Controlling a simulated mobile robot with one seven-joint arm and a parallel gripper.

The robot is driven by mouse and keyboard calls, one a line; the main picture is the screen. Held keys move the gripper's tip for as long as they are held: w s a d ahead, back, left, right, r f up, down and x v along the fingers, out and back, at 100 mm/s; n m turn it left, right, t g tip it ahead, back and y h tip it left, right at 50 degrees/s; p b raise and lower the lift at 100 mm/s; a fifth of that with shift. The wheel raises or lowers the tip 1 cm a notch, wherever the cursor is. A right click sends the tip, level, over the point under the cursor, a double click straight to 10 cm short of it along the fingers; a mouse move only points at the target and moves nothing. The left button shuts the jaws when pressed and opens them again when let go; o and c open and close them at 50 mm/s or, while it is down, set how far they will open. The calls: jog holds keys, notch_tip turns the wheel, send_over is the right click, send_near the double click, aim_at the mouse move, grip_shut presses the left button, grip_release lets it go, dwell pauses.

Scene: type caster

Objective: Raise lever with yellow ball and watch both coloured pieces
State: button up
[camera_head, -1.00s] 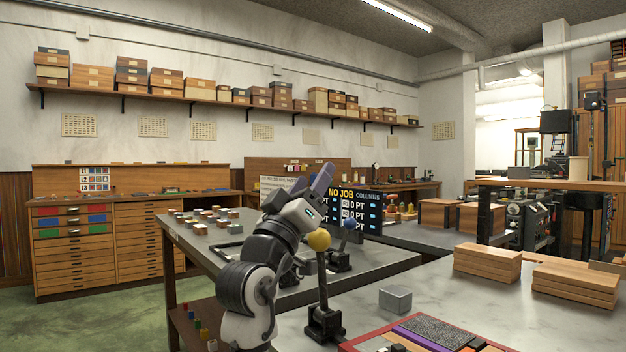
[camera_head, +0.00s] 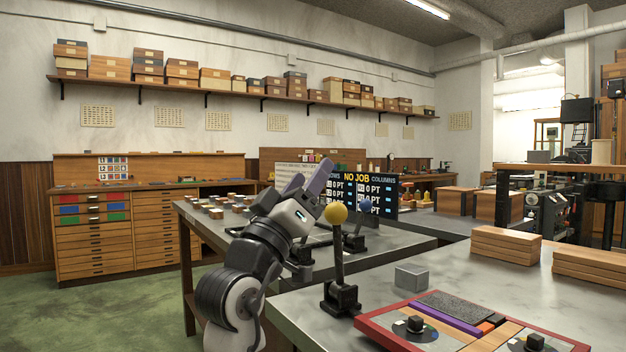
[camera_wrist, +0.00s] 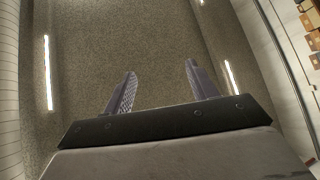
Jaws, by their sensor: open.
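The lever with the yellow ball (camera_head: 336,214) stands nearly upright on a black base (camera_head: 340,298) at the near table's left edge. A second lever with a blue ball (camera_head: 366,206) stands behind it on the farther table. My gripper (camera_head: 309,180) is raised just left of the yellow ball, pointing up, apart from it as far as I can tell. In the wrist view its two fingers (camera_wrist: 158,90) are spread and empty, with only ceiling beyond. Coloured pieces show in the red-framed tray: a purple strip (camera_head: 444,317) and an orange block (camera_head: 495,319).
A grey metal block (camera_head: 411,278) sits on the near table (camera_head: 450,262). Wooden planks (camera_head: 505,245) are stacked at its back right. The tray (camera_head: 376,323) holds black knobs on dials. A "NO JOB" display (camera_head: 358,190) stands behind the levers.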

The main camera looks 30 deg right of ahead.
jog(key=shift+a+r+b+v, duration=0.15)
jog(key=shift+b+v, duration=0.35)
jog(key=shift+v, duration=0.9)
jog(key=shift+a+r+b+v, duration=0.15)
jog(key=shift+b+v, duration=0.35)
jog(key=shift+v, duration=0.85)
